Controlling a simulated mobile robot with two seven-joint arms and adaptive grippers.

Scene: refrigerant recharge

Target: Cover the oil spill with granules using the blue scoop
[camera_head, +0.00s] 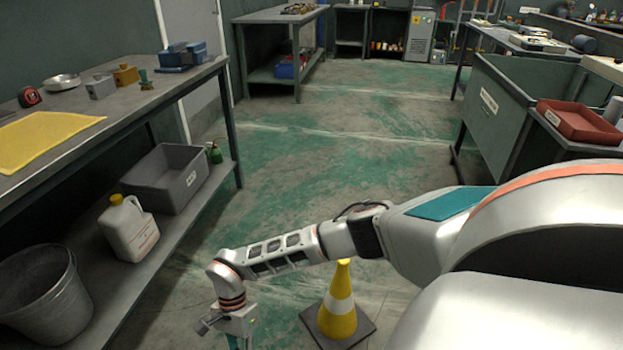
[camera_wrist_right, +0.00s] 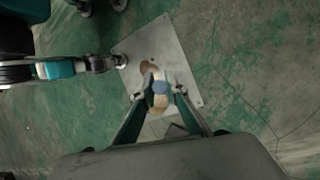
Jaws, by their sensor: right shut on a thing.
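My right gripper (camera_wrist_right: 159,91) reaches low toward the floor, with its two teal fingers closed around a small blue part in the right wrist view. This blue part (camera_wrist_right: 160,87), seen end-on, looks like the handle of the blue scoop; the rest of the scoop cannot be made out. Beige patches (camera_wrist_right: 153,73) show beneath it on a grey plate (camera_wrist_right: 180,66); I cannot tell whether they are granules. In the head view only the top of my right gripper (camera_head: 238,338) shows, cut off by the bottom edge. I cannot identify an oil spill. My left gripper is not in view.
A yellow-and-white cone (camera_head: 337,312) stands on the floor right of my gripper. At left, a workbench (camera_head: 150,100) has a lower shelf with a grey bin (camera_head: 180,185), a white jug (camera_head: 128,230) and a bucket (camera_head: 45,300). The aisle floor ahead (camera_head: 320,150) is clear.

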